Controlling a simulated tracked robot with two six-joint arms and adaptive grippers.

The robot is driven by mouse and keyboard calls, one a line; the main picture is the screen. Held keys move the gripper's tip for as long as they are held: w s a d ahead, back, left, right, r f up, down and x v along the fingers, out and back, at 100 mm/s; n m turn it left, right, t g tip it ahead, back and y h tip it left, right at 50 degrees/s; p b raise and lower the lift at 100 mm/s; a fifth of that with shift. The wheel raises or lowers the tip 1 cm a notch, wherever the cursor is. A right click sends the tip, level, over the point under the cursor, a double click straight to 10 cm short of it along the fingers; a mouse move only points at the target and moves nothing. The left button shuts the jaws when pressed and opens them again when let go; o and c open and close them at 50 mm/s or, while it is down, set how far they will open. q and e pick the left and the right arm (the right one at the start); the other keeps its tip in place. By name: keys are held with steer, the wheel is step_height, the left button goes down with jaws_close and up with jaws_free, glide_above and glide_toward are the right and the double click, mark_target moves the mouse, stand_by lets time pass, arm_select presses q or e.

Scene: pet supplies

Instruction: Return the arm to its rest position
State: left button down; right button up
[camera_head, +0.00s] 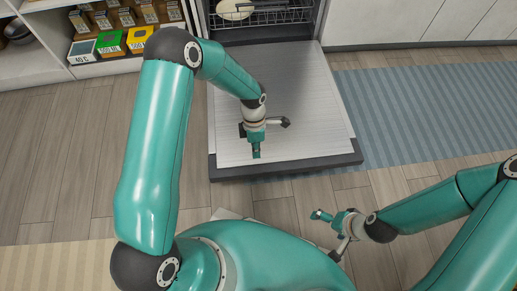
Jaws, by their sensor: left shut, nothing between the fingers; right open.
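My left gripper (256,150) is shut and empty. It hangs over the lowered metal dishwasher door (305,95), near the door's front edge, with its arm bent up and over from the left. I cannot tell whether its tip touches the door. My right gripper (326,235) is open and empty. It is over the wooden floor in front of the door, at the lower right, with its arm coming in from the right.
The open dishwasher holds a wire rack (272,14) with a pale plate (234,9). A shelf (100,67) with small labelled boxes stands at the upper left. A blue striped rug (425,105) lies right of the door. White cabinets (420,20) line the back right.

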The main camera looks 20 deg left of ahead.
arm_select(q)
steer(key=s+d+f+m+t+h, duration=0.1)
steer(key=s+d+m, duration=0.1)
steer(key=s+m, duration=0.55)
steer(key=s+d+f+m+h, duration=0.1)
steer(key=s+d+m+h, duration=0.15)
steer(key=s+m, duration=0.5)
step_height(320, 180, up, 32)
steer(key=w+m+t+y+p, duration=0.1)
steer(key=m+p, duration=0.5)
steer(key=p, duration=2.6)
steer(key=shift+w+a+r+m+t, duration=0.15)
steer(key=shift+a+m+t, duration=0.2)
steer(key=shift+t, duration=0.35)
steer(key=shift+d, duration=0.1)
